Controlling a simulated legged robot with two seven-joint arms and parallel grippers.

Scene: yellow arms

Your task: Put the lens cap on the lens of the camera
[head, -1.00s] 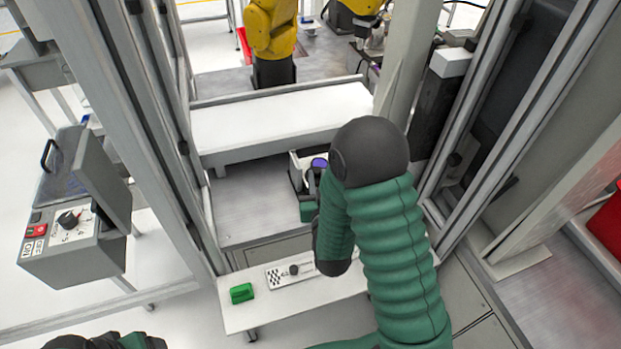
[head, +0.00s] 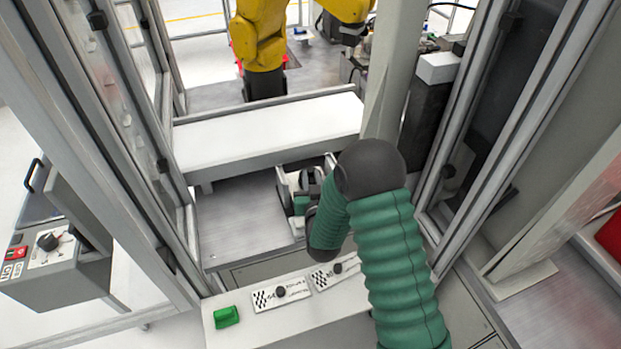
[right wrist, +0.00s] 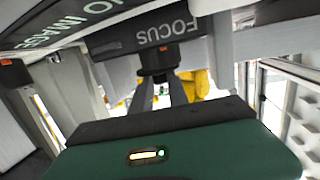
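My right gripper (right wrist: 161,92) shows in the right wrist view as two grey fingers with a gap between them. Their tips are at a short dark cylinder (right wrist: 158,62) below a dark body marked FOCUS, which looks like the camera (right wrist: 150,34). I cannot tell whether the fingers grip anything there. In the head view my green right arm reaches toward a fixture (head: 287,200) with green and dark parts, and the wrist hides part of it. I cannot make out the lens cap in either view now. My left gripper is out of view.
A white shelf (head: 260,132) crosses behind the fixture. In front is a white ledge (head: 262,327) with a green block (head: 227,317) and two checkered plates (head: 281,295) with dark knobs. Metal frame posts stand on both sides. A yellow robot arm (head: 258,40) stands behind.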

